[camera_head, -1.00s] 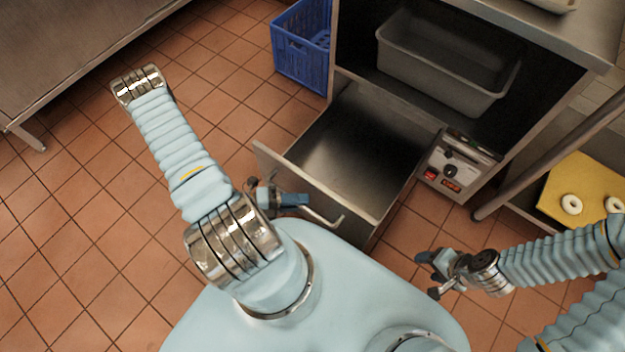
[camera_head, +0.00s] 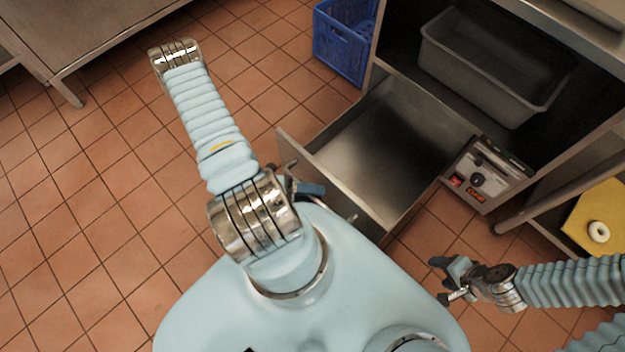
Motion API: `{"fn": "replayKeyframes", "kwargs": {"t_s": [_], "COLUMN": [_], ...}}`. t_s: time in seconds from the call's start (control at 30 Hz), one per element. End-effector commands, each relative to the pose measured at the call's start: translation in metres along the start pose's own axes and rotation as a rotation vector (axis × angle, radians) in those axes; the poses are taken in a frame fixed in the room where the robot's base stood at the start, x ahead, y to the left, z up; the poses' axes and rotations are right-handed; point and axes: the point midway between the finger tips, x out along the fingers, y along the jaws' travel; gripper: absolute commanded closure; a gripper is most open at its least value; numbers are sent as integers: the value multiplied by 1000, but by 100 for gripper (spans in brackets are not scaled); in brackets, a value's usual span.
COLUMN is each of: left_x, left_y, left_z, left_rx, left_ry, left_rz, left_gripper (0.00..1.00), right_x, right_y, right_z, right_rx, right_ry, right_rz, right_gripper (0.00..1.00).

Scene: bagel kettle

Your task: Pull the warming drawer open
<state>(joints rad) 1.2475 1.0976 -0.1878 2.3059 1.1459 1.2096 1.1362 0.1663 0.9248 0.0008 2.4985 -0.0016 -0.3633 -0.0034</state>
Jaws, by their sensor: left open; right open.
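The warming drawer (camera_head: 385,150) is pulled well out from the steel cabinet and its inside looks empty. Its front panel (camera_head: 340,185) faces my body, with the bar handle (camera_head: 352,217) mostly hidden behind my body. My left gripper (camera_head: 308,189) is open beside the outer face of the drawer front, near the handle; its arm hides part of it, and I cannot tell whether it touches the handle. My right gripper (camera_head: 444,279) is open and empty above the floor, to the right of the drawer.
A control box (camera_head: 485,175) with a knob and red switches sits right of the drawer. A grey bin (camera_head: 490,70) stands on the shelf above. A blue crate (camera_head: 343,45) stands left of the cabinet. A yellow board (camera_head: 598,215) bears a white ring. Tiled floor is clear at left.

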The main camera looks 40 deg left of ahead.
Motion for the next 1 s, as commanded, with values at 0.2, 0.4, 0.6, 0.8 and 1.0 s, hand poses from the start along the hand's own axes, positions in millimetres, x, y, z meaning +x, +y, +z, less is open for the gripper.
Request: {"fn": "replayKeyframes", "kwargs": {"t_s": [0.2,0.4,0.6,0.8,1.0], "left_x": [-13,-58,-106,-133,-139], "left_y": [1,1,2,1,0], "left_z": [1,0,1,0,0], "left_rx": [2,1,2,1,-1], "left_ry": [-2,-3,-3,-1,-1], "left_rz": [3,4,4,1,0], "left_gripper": [59,59,59,59,59], "right_x": [0,1,2,3,3], "right_y": [0,0,1,2,2], "right_z": [0,0,0,0,-1], "right_rx": [0,0,1,1,1], "right_ry": [0,0,1,2,2], "right_rz": [0,0,1,1,1], "right_gripper": [40,40,40,40,40]}}
